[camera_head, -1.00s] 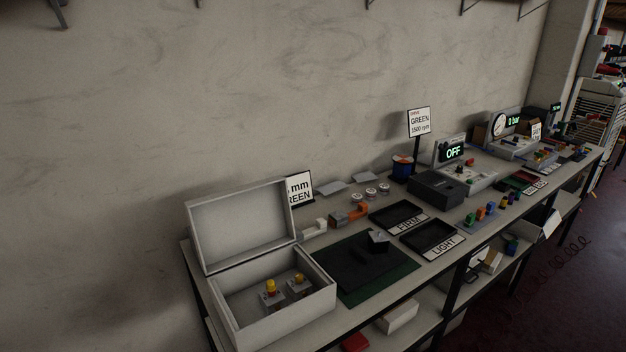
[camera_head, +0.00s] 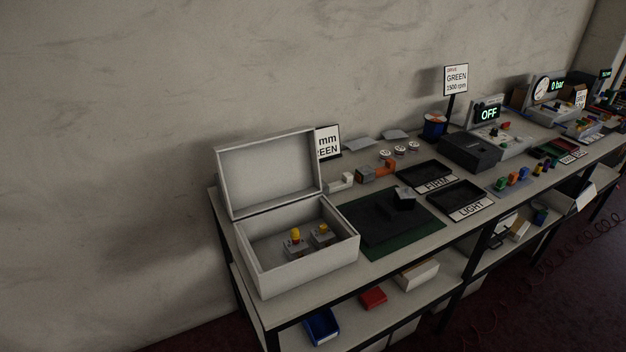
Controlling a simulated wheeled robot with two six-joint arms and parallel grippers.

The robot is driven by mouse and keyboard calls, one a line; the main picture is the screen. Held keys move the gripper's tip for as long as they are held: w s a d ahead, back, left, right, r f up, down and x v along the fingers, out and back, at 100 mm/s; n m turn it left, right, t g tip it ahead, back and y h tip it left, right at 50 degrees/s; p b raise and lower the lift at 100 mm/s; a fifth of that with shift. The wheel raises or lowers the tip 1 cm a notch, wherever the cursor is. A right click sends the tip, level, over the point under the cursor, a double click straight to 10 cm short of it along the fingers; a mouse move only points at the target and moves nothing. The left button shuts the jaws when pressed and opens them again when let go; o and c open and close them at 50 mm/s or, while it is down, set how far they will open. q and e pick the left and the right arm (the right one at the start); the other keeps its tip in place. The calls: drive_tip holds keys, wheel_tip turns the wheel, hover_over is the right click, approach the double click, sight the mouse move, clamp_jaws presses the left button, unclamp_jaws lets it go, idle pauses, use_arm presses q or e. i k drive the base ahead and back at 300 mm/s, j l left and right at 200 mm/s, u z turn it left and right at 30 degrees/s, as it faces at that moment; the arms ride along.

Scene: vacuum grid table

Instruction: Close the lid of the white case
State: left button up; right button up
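The white case (camera_head: 306,272) stands at the near left end of the table, with its open side up. Its lid (camera_head: 268,172) is raised and leans slightly back, close to the wall behind. Inside the case are two small grey blocks with yellow tops, one at the left (camera_head: 296,244) and one at the right (camera_head: 321,234). Neither of my grippers shows in the head view, so nothing is seen touching the lid.
A dark green mat (camera_head: 428,229) with black pieces lies right of the case. Black trays marked FIRM (camera_head: 427,176) and LIGHT (camera_head: 458,199) lie beyond it. A sign (camera_head: 328,141) stands behind the lid's right edge. Blue (camera_head: 322,327) and red (camera_head: 373,298) bins sit on the lower shelf.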

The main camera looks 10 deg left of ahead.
sight(265, 172)
drive_tip(key=i+j, duration=0.1)
drive_tip(key=j, duration=0.25)
drive_tip(key=i+j+z, duration=0.1)
drive_tip(key=j, duration=0.25)
drive_tip(key=i+j, duration=0.1)
drive_tip(key=j, duration=0.25)
drive_tip(key=i+j+z, duration=0.1)
drive_tip(key=j, duration=0.25)
